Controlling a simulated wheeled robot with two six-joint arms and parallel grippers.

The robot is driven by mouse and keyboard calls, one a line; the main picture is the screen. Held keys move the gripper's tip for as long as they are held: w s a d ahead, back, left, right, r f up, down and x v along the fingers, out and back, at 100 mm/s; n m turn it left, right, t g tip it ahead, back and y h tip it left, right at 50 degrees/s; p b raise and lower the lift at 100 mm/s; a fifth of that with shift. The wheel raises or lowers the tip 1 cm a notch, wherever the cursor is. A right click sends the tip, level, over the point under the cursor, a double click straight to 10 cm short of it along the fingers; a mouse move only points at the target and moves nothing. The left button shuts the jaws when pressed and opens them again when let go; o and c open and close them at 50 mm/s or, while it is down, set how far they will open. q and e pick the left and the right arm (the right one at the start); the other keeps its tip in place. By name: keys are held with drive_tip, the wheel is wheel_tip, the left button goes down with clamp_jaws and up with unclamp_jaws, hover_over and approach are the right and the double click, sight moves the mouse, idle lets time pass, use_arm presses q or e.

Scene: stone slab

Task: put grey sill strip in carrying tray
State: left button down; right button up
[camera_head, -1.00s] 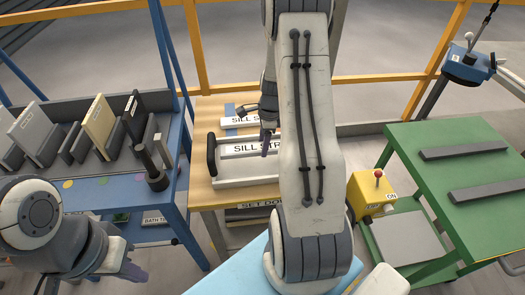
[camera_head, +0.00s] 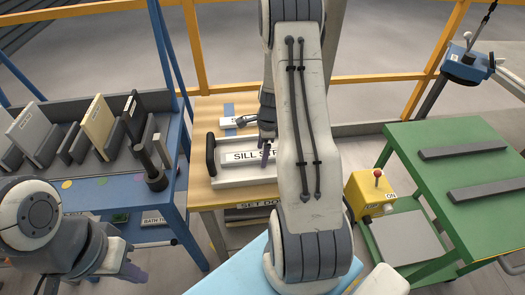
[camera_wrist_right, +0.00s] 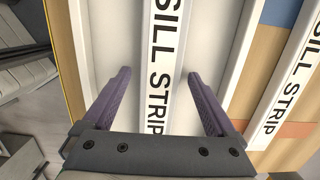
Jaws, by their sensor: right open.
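The grey sill strip (camera_wrist_right: 163,65), with a white SILL STRIP label, lies along the inside of the pale carrying tray (camera_wrist_right: 207,55). In the head view the strip (camera_head: 240,157) shows in the tray (camera_head: 222,180), partly hidden by my right arm. My right gripper (camera_wrist_right: 163,72) is open, its purple fingers on either side of the strip, apart from it. It also shows over the tray in the head view (camera_head: 266,152). My left gripper (camera_head: 135,272) is low at the left, away from the tray; its opening is unclear.
A second labelled sill strip (camera_wrist_right: 289,90) lies on the wooden table beside the tray, near blue tape. A blue rack (camera_head: 105,190) with upright slabs stands left. A green table (camera_head: 425,180) with two dark bars and a yellow switch box (camera_head: 368,195) are right.

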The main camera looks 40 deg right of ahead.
wheel_tip(320, 180, up, 12)
drive_tip(key=d, duration=0.1)
drive_tip(key=shift+s, duration=0.4)
drive_tip(key=s+a+r+n, duration=0.1)
drive_tip(key=a+r+n, duration=0.2)
drive_tip(key=a+n, duration=0.5)
drive_tip(key=a+r+n, duration=0.3)
drive_tip(key=a+n, duration=0.1)
drive_tip(key=a, duration=0.9)
drive_tip(key=s+a+r+n, duration=0.1)
drive_tip(key=s+a+n, duration=0.6)
drive_tip(key=s+n, duration=0.2)
drive_tip(key=s+a+r+n, duration=0.1)
drive_tip(key=s+a+n, duration=0.6)
drive_tip(key=s+n, duration=0.3)
drive_tip(key=shift+s+r+n+g, duration=0.2)
drive_tip(key=shift+r+n+g, duration=0.1)
drive_tip(key=shift+n+g, duration=0.1)
drive_tip(key=shift+r+p, duration=0.55)
drive_tip(key=shift+p, duration=0.05)
